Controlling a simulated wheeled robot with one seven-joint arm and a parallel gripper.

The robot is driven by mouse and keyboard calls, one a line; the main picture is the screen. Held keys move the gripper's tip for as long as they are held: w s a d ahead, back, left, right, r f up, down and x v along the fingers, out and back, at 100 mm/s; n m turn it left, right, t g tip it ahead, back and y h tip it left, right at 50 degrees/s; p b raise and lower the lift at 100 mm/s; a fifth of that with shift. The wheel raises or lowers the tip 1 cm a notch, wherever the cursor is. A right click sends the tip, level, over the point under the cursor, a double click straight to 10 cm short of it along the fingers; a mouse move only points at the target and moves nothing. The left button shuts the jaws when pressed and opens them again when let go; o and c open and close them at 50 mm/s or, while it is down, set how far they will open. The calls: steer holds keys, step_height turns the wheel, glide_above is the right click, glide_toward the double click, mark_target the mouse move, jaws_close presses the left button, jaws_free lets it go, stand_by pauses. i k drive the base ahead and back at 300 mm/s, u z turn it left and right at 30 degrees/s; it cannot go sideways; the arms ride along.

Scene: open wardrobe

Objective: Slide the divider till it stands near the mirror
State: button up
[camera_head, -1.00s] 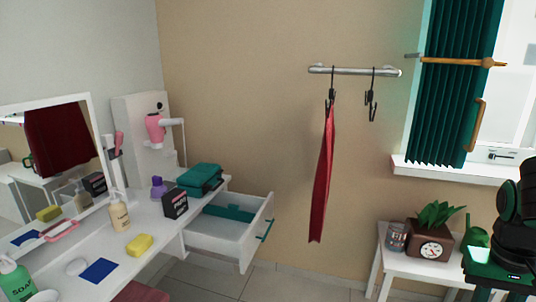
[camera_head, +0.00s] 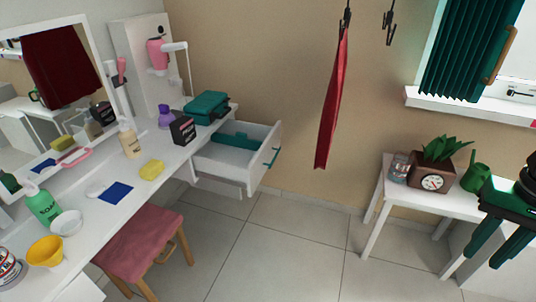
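The white drawer (camera_head: 226,174) under the dressing table is pulled open. A flat teal piece (camera_head: 236,142) lies across its inside near the back and looks like the divider; its lower part is hidden by the drawer's walls. The mirror (camera_head: 62,68) stands on the table at the left, reflecting a dark red cloth. My gripper (camera_head: 500,252) is at the right edge, far from the drawer, its two green fingers pointing down and apart, with nothing between them.
A pink stool (camera_head: 140,242) stands before the white table (camera_head: 140,196), which holds bottles, a black box (camera_head: 183,130) and a teal case (camera_head: 206,107). A red cloth (camera_head: 333,105) hangs from a hook. A side table (camera_head: 376,205) bears a plant pot. The middle floor is clear.

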mark_target(240, 140)
steer(key=u, duration=0.5)
steer(key=i, duration=1.05)
steer(key=u, duration=0.35)
steer(key=i, duration=1.05)
steer(key=z, duration=0.35)
